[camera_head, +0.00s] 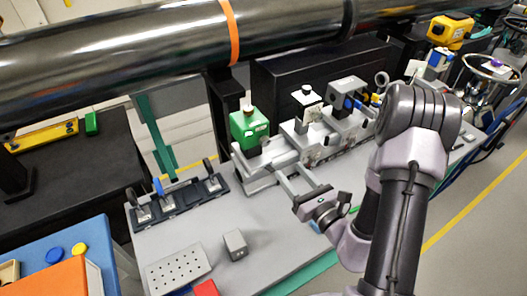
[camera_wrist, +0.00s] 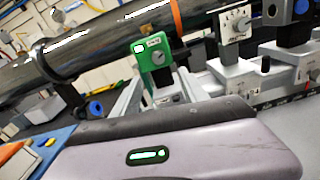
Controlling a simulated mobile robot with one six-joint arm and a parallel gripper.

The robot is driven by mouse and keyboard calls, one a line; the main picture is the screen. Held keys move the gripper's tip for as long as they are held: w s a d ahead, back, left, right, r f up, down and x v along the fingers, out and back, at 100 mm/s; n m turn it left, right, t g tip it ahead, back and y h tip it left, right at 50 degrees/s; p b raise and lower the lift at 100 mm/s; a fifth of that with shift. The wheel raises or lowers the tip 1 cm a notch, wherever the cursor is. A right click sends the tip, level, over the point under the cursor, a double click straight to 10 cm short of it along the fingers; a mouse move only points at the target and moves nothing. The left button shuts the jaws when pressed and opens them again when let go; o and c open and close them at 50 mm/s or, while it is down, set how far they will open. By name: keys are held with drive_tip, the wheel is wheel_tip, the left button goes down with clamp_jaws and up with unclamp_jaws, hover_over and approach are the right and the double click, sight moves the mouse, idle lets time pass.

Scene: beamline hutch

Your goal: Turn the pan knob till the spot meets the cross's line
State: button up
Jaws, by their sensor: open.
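My gripper (camera_head: 287,174) is open, its two pale fingers spread and pointing at the grey rail assembly beside the green box (camera_head: 248,128). In the wrist view the fingers (camera_wrist: 160,88) reach up toward the green box (camera_wrist: 152,53), with a dark block and a small grey knob-like part (camera_wrist: 176,98) between them. I cannot tell whether this is the pan knob or whether a finger touches it. A white plate with small dark marks (camera_wrist: 237,23) stands right of the green box; it also shows in the head view (camera_head: 306,98). I cannot make out the spot or the cross.
A big dark pipe (camera_head: 120,62) with an orange band runs above the bench (camera_head: 190,235). A dark tray with clamps (camera_head: 178,198), a grey block (camera_head: 235,244) and a perforated plate (camera_head: 178,270) lie at left. More optics mounts (camera_head: 347,92) stand along the rail, right of the fingers.

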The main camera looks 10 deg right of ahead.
sight(266, 145)
drive_tip(key=x, duration=1.2)
drive_tip(key=shift+a, duration=0.2)
drive_tip(key=shift+w+a+f, duration=0.1)
drive_tip(key=shift+w+a, duration=0.05)
drive_tip(key=shift+w, duration=0.4)
clamp_jaws()
drive_tip(key=shift+r+m+p, duration=0.25)
drive_tip(key=shift+m+p, duration=0.45)
drive_tip(key=shift+m, duration=0.3)
drive_tip(key=shift+f+m+p, duration=0.15)
drive_tip(key=shift+m+p, duration=0.2)
drive_tip(key=shift+m, duration=0.55)
unclamp_jaws()
